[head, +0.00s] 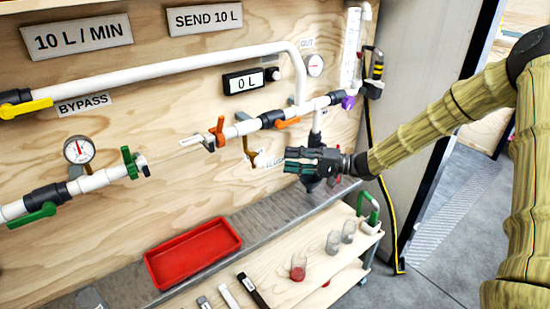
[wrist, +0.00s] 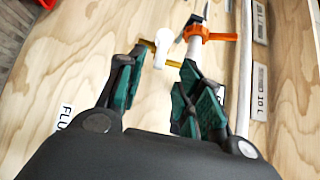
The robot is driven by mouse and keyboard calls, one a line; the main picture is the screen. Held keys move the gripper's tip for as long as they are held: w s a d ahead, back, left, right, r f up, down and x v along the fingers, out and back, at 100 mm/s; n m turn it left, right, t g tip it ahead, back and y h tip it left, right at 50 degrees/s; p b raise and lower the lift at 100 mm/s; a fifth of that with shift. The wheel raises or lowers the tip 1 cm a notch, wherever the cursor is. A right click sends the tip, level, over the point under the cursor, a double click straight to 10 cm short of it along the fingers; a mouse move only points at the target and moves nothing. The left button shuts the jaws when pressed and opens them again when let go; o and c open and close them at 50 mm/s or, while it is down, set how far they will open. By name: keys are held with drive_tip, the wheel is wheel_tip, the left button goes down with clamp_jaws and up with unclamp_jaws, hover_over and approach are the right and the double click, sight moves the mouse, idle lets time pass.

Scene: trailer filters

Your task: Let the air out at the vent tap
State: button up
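No label reading "vent" is legible, so I cannot tell for certain which tap is the vent tap. A small brass tap (head: 251,158) hangs below the pipe, left of my gripper (head: 292,161). In the wrist view a brass-coloured lever (wrist: 177,64) shows beyond the fingertips, beside a white fitting (wrist: 162,44). My gripper (wrist: 160,72) is open; bare wood shows between its fingers, and it touches no tap that I can see. A purple knob (head: 348,102) sits at the right of the pipe, above my gripper. A "FLUSH" label is partly hidden by my gripper.
Orange-handled valves (head: 288,123) (head: 218,131) sit on the pipe above; the left one also shows in the wrist view (wrist: 215,37). Below are a red tray (head: 192,252), a grey ledge (head: 282,208) and a cart (head: 318,281) with jars. Open floor lies right.

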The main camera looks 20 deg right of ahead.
sight(272, 159)
drive_tip(key=shift+p+x, duration=0.3)
drive_tip(key=shift+x, duration=2.55)
clamp_jaws()
